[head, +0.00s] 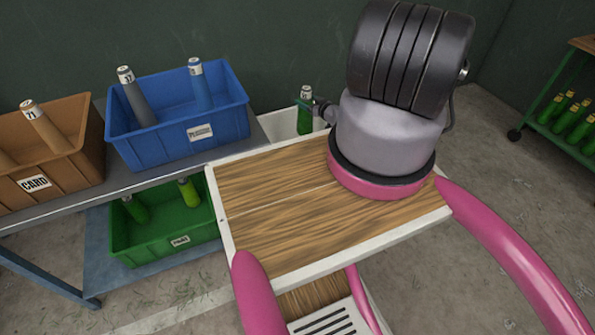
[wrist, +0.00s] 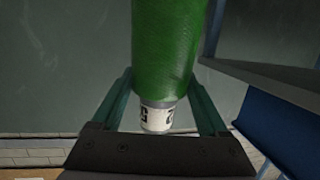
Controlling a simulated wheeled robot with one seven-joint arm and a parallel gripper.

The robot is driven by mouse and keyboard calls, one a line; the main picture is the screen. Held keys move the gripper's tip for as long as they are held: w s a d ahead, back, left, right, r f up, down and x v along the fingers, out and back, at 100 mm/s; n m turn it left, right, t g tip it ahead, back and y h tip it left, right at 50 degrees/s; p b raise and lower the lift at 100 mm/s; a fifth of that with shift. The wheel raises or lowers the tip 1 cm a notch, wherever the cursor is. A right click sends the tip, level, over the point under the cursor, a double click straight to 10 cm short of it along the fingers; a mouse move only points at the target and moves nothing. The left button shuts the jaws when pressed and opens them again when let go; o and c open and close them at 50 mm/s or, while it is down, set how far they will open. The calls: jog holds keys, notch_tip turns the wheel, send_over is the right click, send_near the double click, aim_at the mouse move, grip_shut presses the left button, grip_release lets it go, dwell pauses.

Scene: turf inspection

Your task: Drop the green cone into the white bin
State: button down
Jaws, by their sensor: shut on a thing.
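The green cone (head: 305,123), a bottle-like piece with a white numbered top, is upright in my gripper (head: 316,106). In the wrist view the green cone (wrist: 164,45) sits between the two fingers of my gripper (wrist: 162,80), which is shut on it near its white numbered end. The white bin (head: 276,124) shows only in part, beyond my body, which hides its near side. The cone is in front of or over the white bin in the head view. I cannot tell how high it is above the bin's floor.
A blue bin (head: 152,151) and a brown bin (head: 72,172) with pieces in them stand on the grey shelf to the left. A green bin (head: 148,247) stands below. A green rack (head: 567,145) with several green pieces is at the far right.

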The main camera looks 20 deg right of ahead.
jog(key=shift+f, duration=2.1)
grip_release()
jog(key=shift+s+d, duration=0.1)
jog(key=v, duration=1)
jog(key=shift+s, duration=0.3)
jog(key=shift+r, duration=0.1)
